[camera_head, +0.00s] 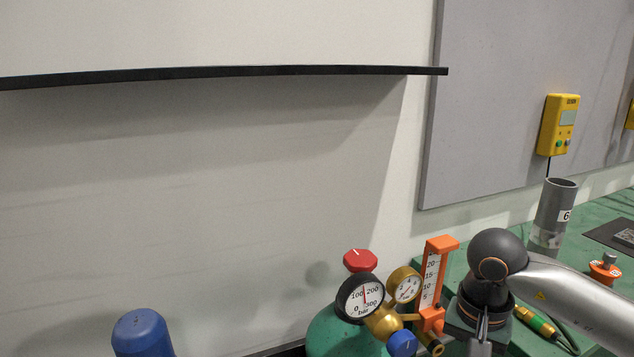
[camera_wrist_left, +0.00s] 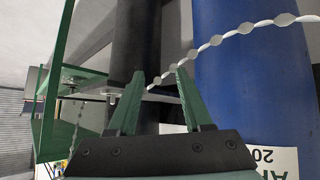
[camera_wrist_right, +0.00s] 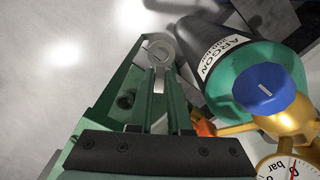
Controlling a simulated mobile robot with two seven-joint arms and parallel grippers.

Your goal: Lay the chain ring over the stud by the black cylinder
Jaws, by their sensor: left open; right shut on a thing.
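In the right wrist view my right gripper (camera_wrist_right: 160,82) is shut on the chain ring (camera_wrist_right: 160,50), a grey metal ring that sticks out past the fingertips. In the left wrist view my left gripper (camera_wrist_left: 160,76) is open, its fingertips apart in front of the black cylinder (camera_wrist_left: 136,40). A chain (camera_wrist_left: 247,28) of pale links runs from near these fingertips to the upper right, across the blue cylinder (camera_wrist_left: 240,85). A metal bracket (camera_wrist_left: 100,88) lies beside the black cylinder. I cannot clearly make out the stud. My left gripper is outside the head view.
A green-topped argon cylinder (camera_wrist_right: 240,62) with a brass regulator (camera_head: 384,322), gauges and blue knob stands close to my right gripper. The blue cylinder's cap (camera_head: 142,332) shows at the lower left of the head view. A green bench (camera_head: 597,208) lies at the right.

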